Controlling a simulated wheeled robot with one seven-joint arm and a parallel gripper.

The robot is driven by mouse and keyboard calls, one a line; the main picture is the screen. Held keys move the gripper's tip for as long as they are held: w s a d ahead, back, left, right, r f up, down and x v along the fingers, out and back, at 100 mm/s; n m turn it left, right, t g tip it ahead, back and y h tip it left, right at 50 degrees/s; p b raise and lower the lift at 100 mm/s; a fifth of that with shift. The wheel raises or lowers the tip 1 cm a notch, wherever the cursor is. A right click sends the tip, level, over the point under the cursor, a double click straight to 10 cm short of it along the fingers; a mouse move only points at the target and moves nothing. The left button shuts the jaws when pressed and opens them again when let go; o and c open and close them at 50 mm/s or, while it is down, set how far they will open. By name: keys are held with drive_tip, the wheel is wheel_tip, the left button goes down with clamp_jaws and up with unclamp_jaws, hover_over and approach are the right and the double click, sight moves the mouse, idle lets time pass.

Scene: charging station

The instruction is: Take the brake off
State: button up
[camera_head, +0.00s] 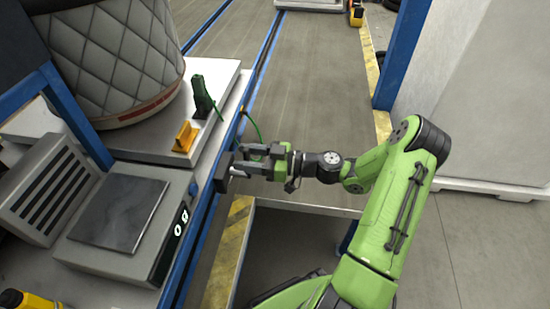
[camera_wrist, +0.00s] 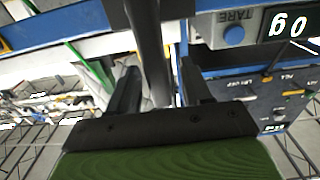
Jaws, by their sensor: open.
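A dark bar (camera_wrist: 150,45) runs down between the two fingers of my gripper (camera_wrist: 160,85) in the wrist view. It may be the brake lever, but no readable label shows this. The fingers are apart, with gaps visible beside the bar, so I see no clamp on it. In the head view my gripper (camera_head: 240,163) points left at the bench's blue front edge. A dark grey piece (camera_head: 222,173) stands at its fingertips; its lower part is hidden. A dark control panel (camera_wrist: 265,100) with small knobs and labels shows right of the gripper in the wrist view.
A scale (camera_head: 120,215) with a lit display sits on the bench at left. Behind it are an orange wedge (camera_head: 185,137), a dark green handle (camera_head: 201,97) with a green cable, and a quilted grey seat (camera_head: 120,60). A blue post (camera_head: 402,55) stands at right. Open floor lies beyond.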

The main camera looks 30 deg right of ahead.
drive_tip(key=p+v, duration=0.3)
drive_tip(key=v, duration=1.2)
drive_tip(key=shift+s+d, duration=0.2)
drive_tip(key=shift+d, duration=0.1)
drive_tip(key=s+a+r+m+g+h, duration=0.2)
drive_tip(key=a+r+g+h, duration=0.1)
drive_tip(key=a+g+h, duration=0.3)
drive_tip(key=s+a+r+m+g+h, duration=0.1)
drive_tip(key=s+a+r+g+h, duration=0.15)
drive_tip(key=a, duration=0.55)
drive_tip(key=s+r+m+t+h, duration=0.4)
drive_tip(key=s+r+m+h, duration=0.3)
drive_tip(key=s, duration=0.4)
wheel_tip(320, 180, up, 16)
drive_tip(key=m+p, duration=0.1)
drive_tip(key=p, duration=1.4)
drive_tip(key=shift+a+r+y, duration=0.2)
drive_tip(key=shift+r+y, duration=0.05)
drive_tip(key=shift+y, duration=0.2)
